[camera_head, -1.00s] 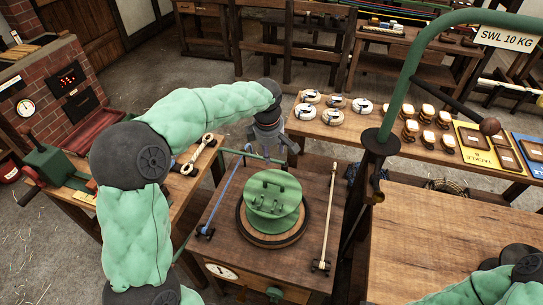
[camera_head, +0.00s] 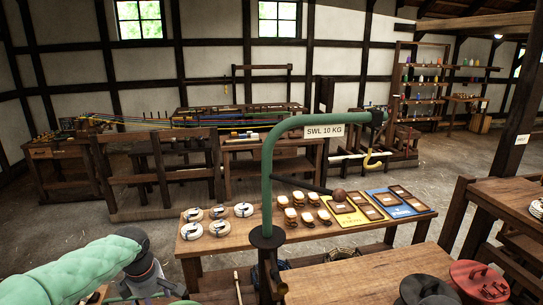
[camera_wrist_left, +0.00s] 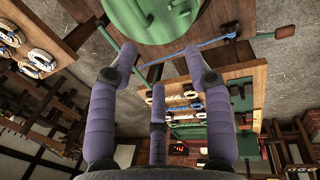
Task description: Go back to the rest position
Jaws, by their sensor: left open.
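My left arm reaches in from the lower left of the head view, and its wrist ends near the bottom edge. My left gripper (camera_wrist_left: 160,68) shows in the left wrist view with its purple padded fingers spread apart. Nothing is between the fingers. A green round plate (camera_wrist_left: 150,14) with small fittings lies beyond the fingertips, at the top of that view, apart from them. A blue rod or line (camera_wrist_left: 195,48) runs beside it. The right gripper is not in view.
A green crane post (camera_head: 266,170) with an SWL 10 KG sign (camera_head: 324,131) stands upright mid-view. A bench behind it holds white coils (camera_head: 218,212), several small blocks (camera_head: 308,217) and a yellow board (camera_head: 345,213). Red and dark discs (camera_head: 480,280) lie at lower right.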

